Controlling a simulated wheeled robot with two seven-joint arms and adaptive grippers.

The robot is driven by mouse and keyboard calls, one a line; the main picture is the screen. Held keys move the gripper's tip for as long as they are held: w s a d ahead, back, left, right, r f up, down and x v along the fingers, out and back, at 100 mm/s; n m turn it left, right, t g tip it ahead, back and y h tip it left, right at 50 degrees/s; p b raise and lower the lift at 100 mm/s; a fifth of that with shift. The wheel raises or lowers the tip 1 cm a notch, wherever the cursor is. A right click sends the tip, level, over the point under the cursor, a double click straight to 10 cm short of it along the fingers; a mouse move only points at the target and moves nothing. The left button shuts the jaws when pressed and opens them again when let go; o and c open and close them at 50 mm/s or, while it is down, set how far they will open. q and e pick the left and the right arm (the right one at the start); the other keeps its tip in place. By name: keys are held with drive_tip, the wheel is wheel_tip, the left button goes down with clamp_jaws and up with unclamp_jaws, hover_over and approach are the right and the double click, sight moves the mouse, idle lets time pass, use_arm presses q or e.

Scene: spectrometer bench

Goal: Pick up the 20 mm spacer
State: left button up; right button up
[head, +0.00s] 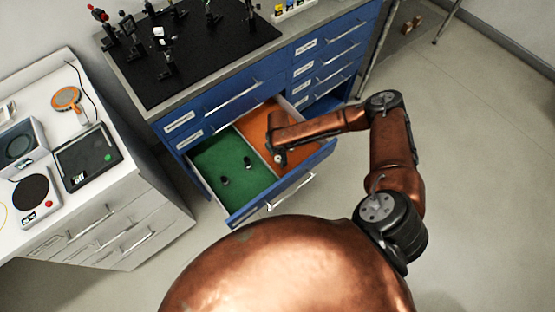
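An open blue drawer (234,217) has a green-lined compartment (213,157) on the left and an orange-lined one (257,126) on the right. Two small dark cylindrical pieces (224,181) (248,162) sit apart on the green lining. They are too small for me to read a size, so I cannot tell which is the 20 mm spacer, if either is. My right gripper (279,157) points down over the orange compartment, near the divider and right of the dark pieces. Its fingers are too small and hidden to show whether they are open or hold something. My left gripper is out of view.
The blue cabinet's top carries a black optical breadboard (225,47) with several mounted parts. A white bench (107,193) at the left holds a black pad (88,157), a round-plated device (31,190) and an orange-rimmed item (67,98). The floor at right is clear.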

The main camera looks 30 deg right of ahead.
clamp_jaws()
idle(0.3)
drive_tip(key=shift+r, duration=0.15)
